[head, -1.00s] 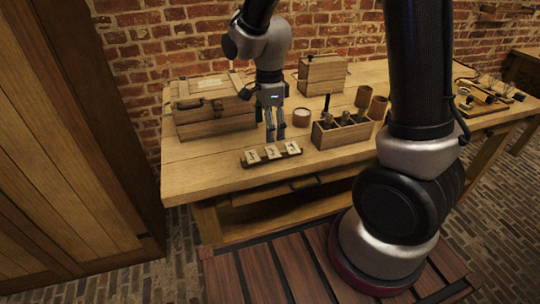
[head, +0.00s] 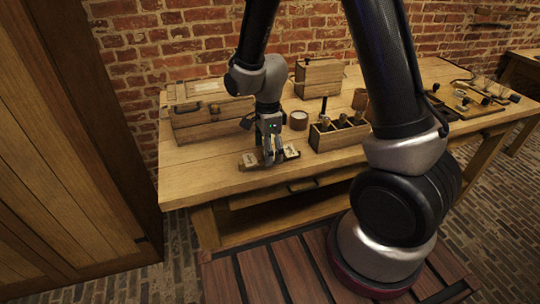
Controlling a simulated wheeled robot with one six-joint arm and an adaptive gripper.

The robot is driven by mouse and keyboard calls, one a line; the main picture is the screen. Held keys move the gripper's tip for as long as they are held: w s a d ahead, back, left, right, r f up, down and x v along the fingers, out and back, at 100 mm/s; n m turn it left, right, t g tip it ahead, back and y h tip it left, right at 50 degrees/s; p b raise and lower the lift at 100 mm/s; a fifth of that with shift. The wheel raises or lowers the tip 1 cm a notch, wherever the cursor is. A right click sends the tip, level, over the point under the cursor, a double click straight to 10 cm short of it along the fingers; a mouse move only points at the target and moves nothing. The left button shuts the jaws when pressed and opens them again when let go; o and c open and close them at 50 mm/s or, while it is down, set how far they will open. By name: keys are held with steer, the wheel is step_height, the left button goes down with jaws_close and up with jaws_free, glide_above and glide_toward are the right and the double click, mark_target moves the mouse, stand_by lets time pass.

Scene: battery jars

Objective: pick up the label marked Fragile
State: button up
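A small wooden rack (head: 241,168) near the front edge of the bench holds pale labels. One label (head: 251,159) shows left of my gripper and another (head: 291,153) right of it. Their writing is too small to read, so I cannot tell which is marked Fragile. My gripper (head: 273,160) points down over the middle of the rack and hides the label there. Its fingertips are at about label height. I cannot tell whether they touch a label or how far apart they are.
A wooden chest (head: 212,124) stands behind left and a smaller wooden box (head: 319,77) at the back. A round container (head: 298,120) and a divided caddy (head: 336,138) with upright tools stand right of my gripper. The bench front left (head: 195,175) is clear.

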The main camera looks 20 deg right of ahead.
steer(key=shift+f, duration=0.2)
stand_by(0.4)
steer(key=c, duration=0.7)
